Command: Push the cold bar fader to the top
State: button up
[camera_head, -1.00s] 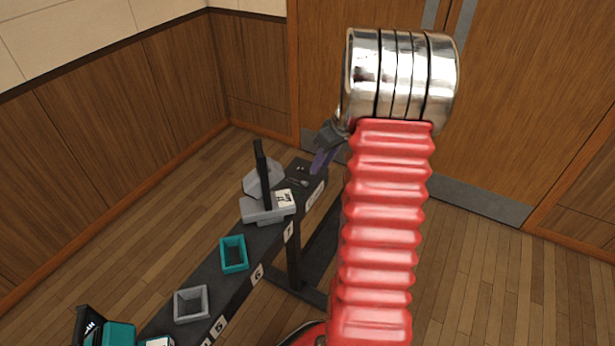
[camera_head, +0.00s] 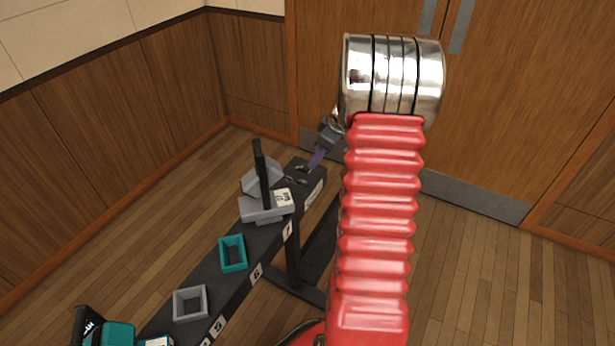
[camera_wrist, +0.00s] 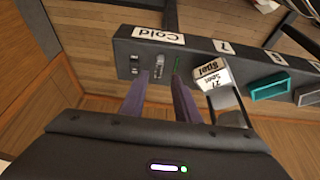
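The Cold label (camera_wrist: 158,35) is on the end of the long dark console (camera_wrist: 195,50) in the wrist view. Just below it, a small grey fader piece (camera_wrist: 158,66) stands on the console, with a thin green mark (camera_wrist: 177,62) to its right. My gripper (camera_wrist: 160,80) has two purple fingers spread apart, one on each side of the grey piece in the picture; I cannot tell whether either touches it. In the head view my gripper (camera_head: 317,157) is at the console's far end, where the fader is too small to make out clearly.
A grey lamp-like unit with a black upright panel (camera_head: 262,175) and a white label block (camera_wrist: 212,73) stand beside the Cold end. A teal open box (camera_head: 233,254) and a grey open box (camera_head: 190,303) sit nearer along the console. Wooden doors stand behind.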

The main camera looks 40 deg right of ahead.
aim_at(303, 181)
jog(key=x, duration=1.1)
jog(key=shift+a+f, duration=0.15)
jog(key=shift+f, duration=0.2)
grip_shut()
